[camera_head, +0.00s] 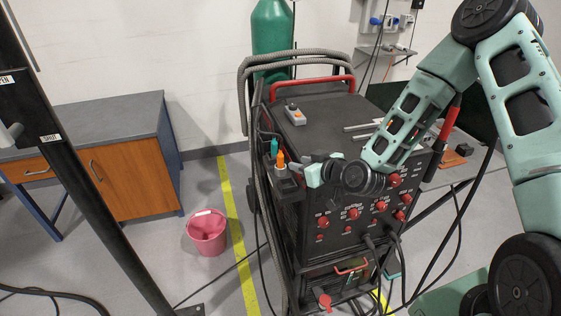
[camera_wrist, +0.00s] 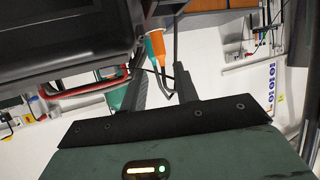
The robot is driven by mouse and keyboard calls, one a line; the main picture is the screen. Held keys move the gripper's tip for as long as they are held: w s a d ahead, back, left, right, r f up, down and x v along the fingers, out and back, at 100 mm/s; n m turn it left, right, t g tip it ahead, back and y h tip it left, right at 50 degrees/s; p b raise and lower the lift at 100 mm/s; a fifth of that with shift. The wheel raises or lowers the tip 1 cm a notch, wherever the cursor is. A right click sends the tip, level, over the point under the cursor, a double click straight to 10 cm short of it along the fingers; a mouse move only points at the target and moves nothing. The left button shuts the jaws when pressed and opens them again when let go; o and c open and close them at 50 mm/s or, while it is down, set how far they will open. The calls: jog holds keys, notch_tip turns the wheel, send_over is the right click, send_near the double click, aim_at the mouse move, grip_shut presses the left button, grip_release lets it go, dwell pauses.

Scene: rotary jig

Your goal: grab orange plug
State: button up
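The orange plug (camera_head: 281,159) stands upright at the left edge of the black welding machine (camera_head: 350,120), beside a teal plug (camera_head: 274,147). My gripper (camera_head: 294,170) is just right of the orange plug in the head view. In the wrist view my gripper (camera_wrist: 160,74) is open, with two dark fingers apart. The orange plug (camera_wrist: 156,47) shows in line with the gap between them, toward the fingertips. The teal plug is beside it. I cannot tell whether a finger touches the orange plug, and its lower end is partly hidden in the head view.
A small orange-and-grey box (camera_head: 294,115) lies on the machine top, near a red handle (camera_head: 312,82). Grey hoses hang down the machine's left side. A pink bucket (camera_head: 207,233) stands on the floor. A wooden cabinet (camera_head: 135,182) is at the left.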

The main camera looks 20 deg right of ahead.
aim_at(283, 158)
jog(key=p+x, duration=0.1)
jog(key=x, duration=0.2)
jog(key=shift+w+a+f, duration=0.1)
jog(key=shift+w, duration=0.1)
jog(key=p+x, duration=0.3)
jog(key=x, duration=0.1)
jog(key=shift+w, duration=0.15)
jog(key=shift+w+a+f, duration=0.1)
jog(key=shift+w+f, duration=0.2)
jog(key=shift+w, duration=0.05)
grip_shut()
